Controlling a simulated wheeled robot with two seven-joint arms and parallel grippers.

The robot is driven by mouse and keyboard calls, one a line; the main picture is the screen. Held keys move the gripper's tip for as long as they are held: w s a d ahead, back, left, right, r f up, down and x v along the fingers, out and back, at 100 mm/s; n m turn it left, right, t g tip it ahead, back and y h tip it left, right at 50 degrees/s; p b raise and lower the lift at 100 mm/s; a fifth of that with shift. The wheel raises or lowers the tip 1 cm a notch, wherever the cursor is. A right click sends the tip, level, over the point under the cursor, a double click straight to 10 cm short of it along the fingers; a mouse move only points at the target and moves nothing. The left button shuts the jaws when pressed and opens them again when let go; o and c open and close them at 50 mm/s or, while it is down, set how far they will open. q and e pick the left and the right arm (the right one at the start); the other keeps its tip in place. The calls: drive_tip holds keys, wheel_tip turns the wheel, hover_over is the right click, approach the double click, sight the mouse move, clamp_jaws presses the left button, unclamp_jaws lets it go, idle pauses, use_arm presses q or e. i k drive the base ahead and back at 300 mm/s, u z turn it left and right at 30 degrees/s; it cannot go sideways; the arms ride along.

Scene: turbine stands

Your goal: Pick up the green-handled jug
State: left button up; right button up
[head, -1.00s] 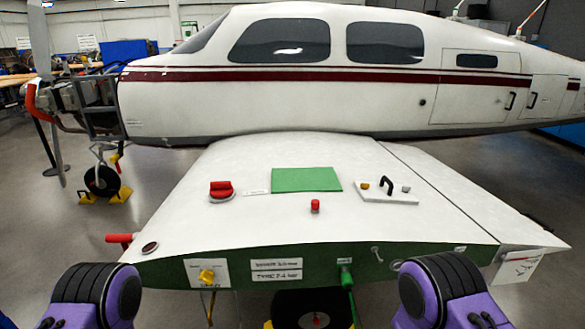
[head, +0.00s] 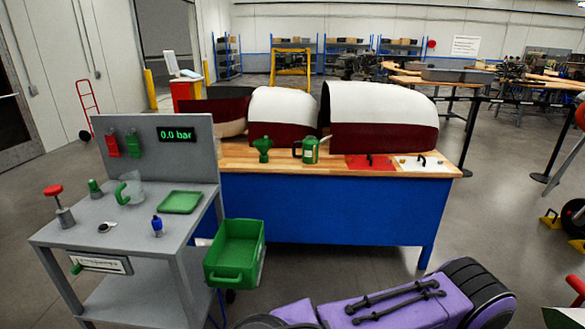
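The green-handled jug (head: 130,189) is a clear, see-through vessel with a green handle on its left side. It stands upright on the top of the grey cart (head: 80,236) at the left of the head view. Neither of my grippers shows in this view.
Around the jug are a green tray (head: 180,202), a small blue bottle (head: 157,227), a red-topped item (head: 58,206) and a gauge panel (head: 98,263). A green bin (head: 235,252) hangs at the cart's right. A blue workbench (head: 320,208) stands behind.

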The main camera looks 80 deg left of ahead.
sight(130, 184)
drive_tip(key=u, duration=3.7)
drive_tip(key=k, duration=0.5)
drive_tip(key=u, duration=1.05)
drive_tip(key=i, duration=5.15)
drive_tip(key=z, duration=0.9)
